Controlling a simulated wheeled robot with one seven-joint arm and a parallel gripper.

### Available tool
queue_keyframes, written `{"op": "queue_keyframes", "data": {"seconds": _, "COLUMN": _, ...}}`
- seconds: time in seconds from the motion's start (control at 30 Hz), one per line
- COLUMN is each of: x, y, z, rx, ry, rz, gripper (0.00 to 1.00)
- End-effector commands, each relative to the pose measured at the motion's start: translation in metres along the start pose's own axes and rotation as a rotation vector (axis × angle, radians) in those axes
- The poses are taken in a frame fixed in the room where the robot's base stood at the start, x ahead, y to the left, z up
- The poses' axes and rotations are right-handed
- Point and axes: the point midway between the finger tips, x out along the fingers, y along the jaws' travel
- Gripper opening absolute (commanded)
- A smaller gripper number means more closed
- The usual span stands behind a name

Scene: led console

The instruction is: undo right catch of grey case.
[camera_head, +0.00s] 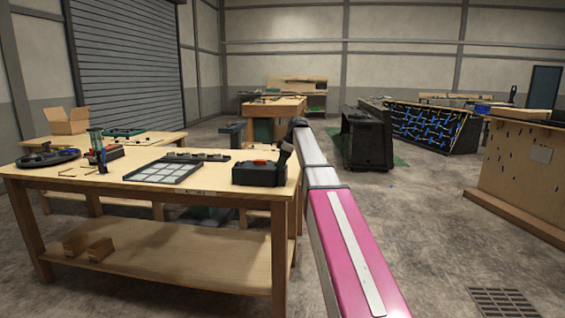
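A dark grey box-like case (258,176) sits at the right end of the near wooden table (120,181), with a small red part (260,162) on top. No catch can be made out on it at this size. My arm reaches in from the lower right, and my dark gripper (281,160) points down at its far end, over or beside the right side of the case. I cannot tell whether it touches the case. Its fingers are too small and dark to show whether they are open or shut.
A flat grey tray with pale panels (163,173) lies left of the case, with dark parts (197,157) behind it. A blue-green upright tool (97,147) and a round black tray (48,158) are further left. Small brown boxes (98,248) sit on the lower shelf.

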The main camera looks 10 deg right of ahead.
Motion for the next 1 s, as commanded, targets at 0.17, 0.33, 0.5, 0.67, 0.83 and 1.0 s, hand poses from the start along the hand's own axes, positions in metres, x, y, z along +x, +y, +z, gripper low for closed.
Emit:
{"op": "queue_keyframes", "data": {"seconds": 0.17, "x": -0.0001, "y": 0.0000, "z": 0.0000, "rx": 0.000, "ry": 0.000, "rz": 0.000, "gripper": 0.00}}
{"op": "queue_keyframes", "data": {"seconds": 0.33, "x": -0.0001, "y": 0.0000, "z": 0.0000, "rx": 0.001, "ry": 0.000, "rz": 0.000, "gripper": 0.00}}
{"op": "queue_keyframes", "data": {"seconds": 0.5, "x": -0.0002, "y": -0.0005, "z": 0.0001, "rx": 0.020, "ry": 0.000, "rz": 0.008, "gripper": 0.00}}
{"op": "queue_keyframes", "data": {"seconds": 0.67, "x": -0.0001, "y": -0.0013, "z": 0.0003, "rx": 0.077, "ry": 0.000, "rz": 0.032, "gripper": 0.00}}
{"op": "queue_keyframes", "data": {"seconds": 0.83, "x": -0.0001, "y": -0.0022, "z": 0.0004, "rx": 0.186, "ry": 0.000, "rz": 0.077, "gripper": 0.00}}
{"op": "queue_keyframes", "data": {"seconds": 1.0, "x": 0.0001, "y": -0.0029, "z": 0.0003, "rx": 0.328, "ry": 0.000, "rz": 0.136, "gripper": 0.00}}
